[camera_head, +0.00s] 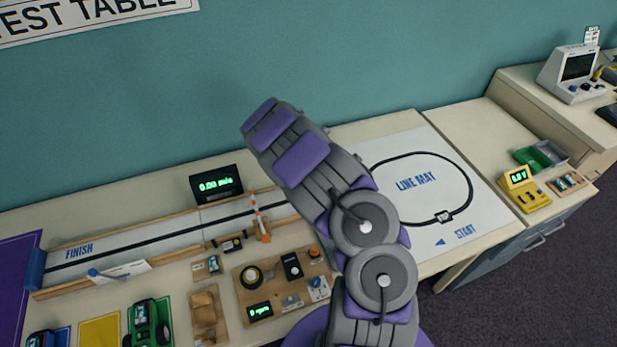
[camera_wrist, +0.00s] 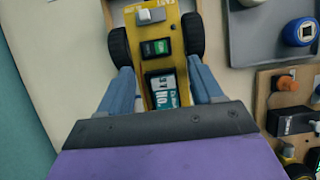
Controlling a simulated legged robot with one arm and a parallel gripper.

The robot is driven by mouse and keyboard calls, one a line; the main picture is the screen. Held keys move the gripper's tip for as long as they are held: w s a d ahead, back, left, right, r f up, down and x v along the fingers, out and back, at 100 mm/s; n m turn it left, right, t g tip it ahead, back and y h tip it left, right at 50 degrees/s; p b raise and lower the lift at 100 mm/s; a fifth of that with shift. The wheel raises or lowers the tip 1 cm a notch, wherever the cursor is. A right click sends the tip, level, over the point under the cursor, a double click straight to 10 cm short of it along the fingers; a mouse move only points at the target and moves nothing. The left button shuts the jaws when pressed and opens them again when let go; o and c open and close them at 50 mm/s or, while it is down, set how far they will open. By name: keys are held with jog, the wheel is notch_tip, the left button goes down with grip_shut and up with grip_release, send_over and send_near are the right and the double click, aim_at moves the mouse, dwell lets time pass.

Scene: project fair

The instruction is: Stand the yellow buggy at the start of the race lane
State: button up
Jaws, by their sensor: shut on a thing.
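The yellow buggy (camera_wrist: 173,32) shows in the wrist view, with black wheels, a white switch, a green-lit module and a labelled battery on top. My gripper (camera_wrist: 160,78) is shut on it, one blue finger along each side behind the wheels. I cannot tell whether its wheels touch the surface below. In the head view my arm hides the gripper and the buggy. The race lane (camera_head: 150,243) is a pale strip with a black line and wooden rails, marked FINISH at its left end. My arm covers its right end.
A green buggy (camera_head: 140,325) and a blue buggy (camera_head: 40,340) stand at the front left, with an empty yellow square (camera_head: 100,331) between them. A wooden parts board (camera_head: 270,297) lies before the lane. A striped barrier (camera_head: 261,222) stands at the lane. The line mat (camera_head: 440,215) lies right.

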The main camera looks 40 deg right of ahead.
jog(key=shift+d+f, duration=0.25)
jog(key=shift+d, duration=0.85)
jog(key=shift+d+f, duration=0.25)
jog(key=shift+d, duration=0.8)
jog(key=shift+a+r+p, duration=0.25)
jog(key=shift+a+p, duration=0.05)
jog(key=shift+a, duration=0.95)
jog(key=shift+d+f, duration=0.2)
jog(key=shift+d, duration=0.25)
jog(key=shift+a+r+p, duration=0.15)
jog(key=shift+a+p, duration=0.35)
jog(key=shift+a, duration=0.75)
jog(key=shift+d, duration=0.55)
jog(key=shift+a, duration=0.45)
jog(key=shift+d+f, duration=0.55)
jog(key=shift+d, duration=0.1)
